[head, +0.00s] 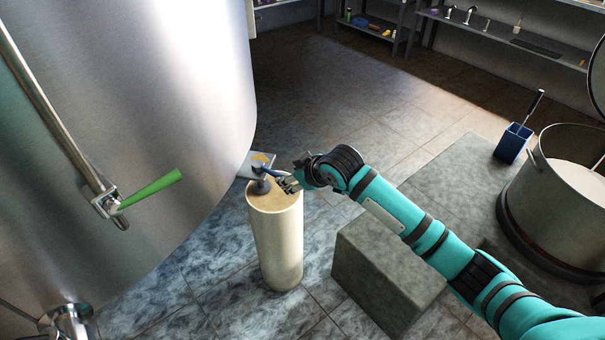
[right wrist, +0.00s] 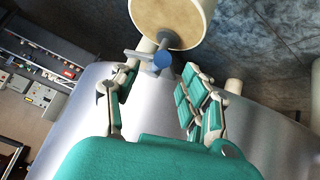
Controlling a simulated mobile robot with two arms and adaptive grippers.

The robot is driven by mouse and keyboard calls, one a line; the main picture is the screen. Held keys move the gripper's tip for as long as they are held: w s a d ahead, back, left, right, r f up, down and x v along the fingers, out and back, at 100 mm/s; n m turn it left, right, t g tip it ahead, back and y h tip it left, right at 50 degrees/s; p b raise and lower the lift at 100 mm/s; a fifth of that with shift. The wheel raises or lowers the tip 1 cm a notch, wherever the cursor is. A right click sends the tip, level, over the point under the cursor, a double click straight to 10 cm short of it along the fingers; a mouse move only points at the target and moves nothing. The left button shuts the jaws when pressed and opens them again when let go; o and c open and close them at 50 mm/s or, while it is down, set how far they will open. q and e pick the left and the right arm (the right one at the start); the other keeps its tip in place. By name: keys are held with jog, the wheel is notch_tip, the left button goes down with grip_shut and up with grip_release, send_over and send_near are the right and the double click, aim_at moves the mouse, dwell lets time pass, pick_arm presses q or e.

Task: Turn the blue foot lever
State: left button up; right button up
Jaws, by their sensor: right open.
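The blue foot lever (head: 270,172) sits on a grey fitting at the top of a cream cylinder (head: 276,240) beside the steel tank. In the right wrist view its round blue end (right wrist: 162,59) lies just beyond the fingertips, roughly between them. My right gripper (head: 289,183) is at the lever, over the cylinder's right side. Its two fingers (right wrist: 159,72) are spread apart and hold nothing. I cannot tell whether a finger touches the lever. My left gripper is not in view.
The large steel tank (head: 130,110) with a green handle (head: 150,190) fills the left. A grey block (head: 385,270) stands below my right arm. A pot (head: 560,200) and a blue holder (head: 513,143) are at the right. The floor behind is open.

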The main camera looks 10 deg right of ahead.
jog(key=v, duration=0.6)
jog(key=shift+s, duration=0.1)
